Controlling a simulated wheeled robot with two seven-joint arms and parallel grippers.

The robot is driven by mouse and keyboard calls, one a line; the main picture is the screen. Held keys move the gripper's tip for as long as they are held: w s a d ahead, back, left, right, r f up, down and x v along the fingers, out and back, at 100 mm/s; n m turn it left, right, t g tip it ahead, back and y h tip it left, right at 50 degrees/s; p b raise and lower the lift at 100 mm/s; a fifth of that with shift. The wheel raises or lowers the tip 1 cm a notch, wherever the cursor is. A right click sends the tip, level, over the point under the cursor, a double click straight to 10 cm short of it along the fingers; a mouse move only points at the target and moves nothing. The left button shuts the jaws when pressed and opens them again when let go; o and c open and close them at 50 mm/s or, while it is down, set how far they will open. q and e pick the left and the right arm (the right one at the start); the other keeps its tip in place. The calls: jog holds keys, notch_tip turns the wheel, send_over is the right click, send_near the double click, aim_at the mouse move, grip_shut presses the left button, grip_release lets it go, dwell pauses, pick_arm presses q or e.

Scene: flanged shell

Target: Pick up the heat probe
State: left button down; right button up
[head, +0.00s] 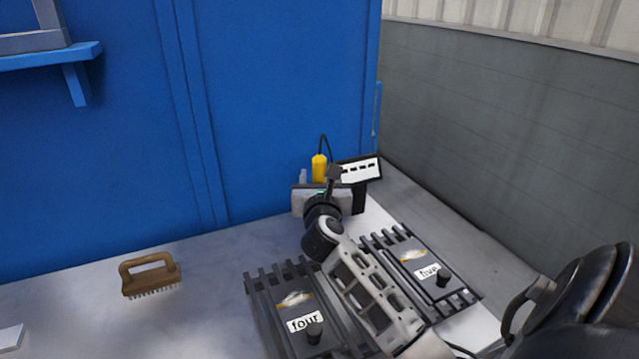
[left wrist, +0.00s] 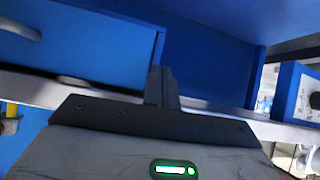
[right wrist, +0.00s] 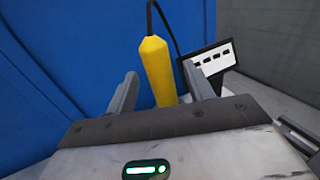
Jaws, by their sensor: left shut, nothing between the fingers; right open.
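The heat probe, a yellow handle (head: 319,168) with a dark cable rising from its top, stands upright near the blue wall at the back of the counter. In the right wrist view the yellow handle (right wrist: 157,70) shows between the two fingers, with its lower end hidden behind the gripper body. My right gripper (head: 317,178) is open, its fingers on either side of the probe; I cannot tell whether they touch it. My left gripper (left wrist: 162,85) is shut and empty, seen only in the left wrist view, in front of blue panels.
A black-framed device with a white display (head: 360,169) stands right of the probe. Black grill units labelled four (head: 283,297) and five (head: 415,262) lie under my right arm. A brown brush (head: 150,275) lies on the left. Dark pans (head: 590,300) are at the right edge.

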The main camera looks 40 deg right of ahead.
jog(key=x, duration=0.2)
jog(key=shift+w+d, duration=0.15)
jog(key=shift+w, duration=0.1)
jog(key=c, duration=1.1)
jog(key=shift+r, duration=0.15)
